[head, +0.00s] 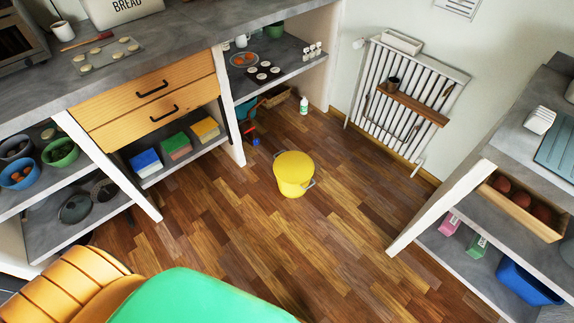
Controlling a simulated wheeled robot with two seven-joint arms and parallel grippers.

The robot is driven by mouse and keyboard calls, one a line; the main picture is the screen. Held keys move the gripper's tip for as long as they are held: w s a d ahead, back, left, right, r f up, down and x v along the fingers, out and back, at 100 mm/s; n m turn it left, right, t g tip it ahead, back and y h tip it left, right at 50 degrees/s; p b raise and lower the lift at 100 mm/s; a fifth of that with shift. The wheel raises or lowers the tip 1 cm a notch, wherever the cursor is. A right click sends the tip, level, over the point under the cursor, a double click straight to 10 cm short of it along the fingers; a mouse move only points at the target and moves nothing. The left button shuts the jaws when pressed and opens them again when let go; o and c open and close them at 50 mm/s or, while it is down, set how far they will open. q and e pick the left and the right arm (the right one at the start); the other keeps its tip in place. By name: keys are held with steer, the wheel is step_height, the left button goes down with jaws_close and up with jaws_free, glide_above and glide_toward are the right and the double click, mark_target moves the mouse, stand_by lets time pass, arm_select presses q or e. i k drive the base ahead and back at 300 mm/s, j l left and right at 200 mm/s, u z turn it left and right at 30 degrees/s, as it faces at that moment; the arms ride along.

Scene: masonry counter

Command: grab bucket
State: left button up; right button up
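A yellow bucket (294,176) stands upright on the wooden floor in the middle of the head view. Its top looks yellow and closed over, and a grey handle shows low at its right side. Neither of my grippers shows in the view. Nothing touches the bucket.
A masonry counter (200,50) with drawers and shelves runs along the left and back. A white radiator (400,100) stands at the back wall. Another shelved counter (480,230) is at the right. Floor around the bucket is clear.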

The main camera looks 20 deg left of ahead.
mark_target(293, 170)
steer(key=i+l+u, duration=0.1)
steer(key=i+u, duration=0.35)
steer(key=i+l+u, duration=0.2)
steer(key=u, duration=0.25)
steer(key=i+l+u, duration=0.25)
steer(key=u, duration=0.2)
steer(key=i+l+u, duration=0.2)
steer(key=l+u, duration=0.25)
